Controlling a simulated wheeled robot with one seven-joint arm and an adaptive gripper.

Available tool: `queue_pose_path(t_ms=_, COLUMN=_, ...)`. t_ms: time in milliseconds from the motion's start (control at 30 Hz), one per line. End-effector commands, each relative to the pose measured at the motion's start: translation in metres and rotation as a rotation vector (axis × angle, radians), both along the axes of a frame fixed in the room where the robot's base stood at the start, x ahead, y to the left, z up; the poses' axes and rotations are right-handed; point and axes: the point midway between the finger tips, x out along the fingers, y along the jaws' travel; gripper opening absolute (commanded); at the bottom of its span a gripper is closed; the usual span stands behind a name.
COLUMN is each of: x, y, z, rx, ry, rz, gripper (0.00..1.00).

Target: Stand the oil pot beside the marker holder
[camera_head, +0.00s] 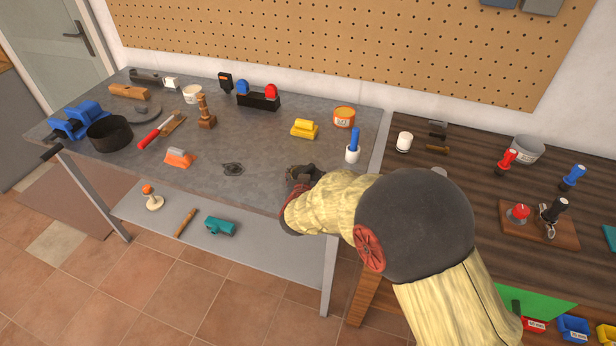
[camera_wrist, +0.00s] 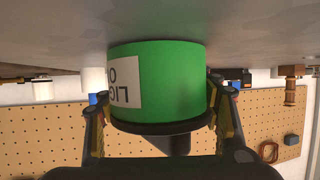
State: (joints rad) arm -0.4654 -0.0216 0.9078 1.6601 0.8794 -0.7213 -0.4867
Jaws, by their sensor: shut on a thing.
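The oil pot (camera_wrist: 160,82) is a green can with a white label and a dark conical part, shown upside down in the wrist view. My gripper (camera_wrist: 160,118) is shut on it, one finger on each side. In the head view my gripper (camera_head: 305,174) is low at the bench's front right, and the pot is mostly hidden there. The pot's base is at or very near the bench top; contact is unclear. A white cup with a blue marker-like stick (camera_head: 353,150), seemingly the marker holder, stands to the right and farther back. It shows partly behind my left finger (camera_wrist: 94,82).
The grey bench (camera_head: 270,140) has free room around the gripper. A dark flat piece (camera_head: 232,169) lies to its left, a yellow block (camera_head: 305,129) and an orange tin (camera_head: 344,116) behind. A black rack (camera_head: 259,101) stands farther back. A wooden table (camera_head: 470,190) adjoins on the right.

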Motion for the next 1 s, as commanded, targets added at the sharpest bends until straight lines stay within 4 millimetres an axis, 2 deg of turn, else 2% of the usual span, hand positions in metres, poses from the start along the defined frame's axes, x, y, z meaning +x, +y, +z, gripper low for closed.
queue_pose_path(t_ms=367, x=0.0012, y=0.0006, z=-0.0015, rx=0.001, ry=-0.005, rz=-0.001, gripper=0.17)
queue_pose_path(t_ms=400, x=0.0006, y=0.0004, z=-0.0029, rx=0.001, ry=-0.002, rz=0.000, gripper=0.58)
queue_pose_path(t_ms=800, x=0.0005, y=0.0004, z=-0.0026, rx=0.002, ry=-0.002, rz=-0.001, gripper=0.81)
queue_pose_path(t_ms=1000, x=0.0005, y=0.0004, z=-0.0026, rx=0.002, ry=-0.002, rz=-0.001, gripper=0.82)
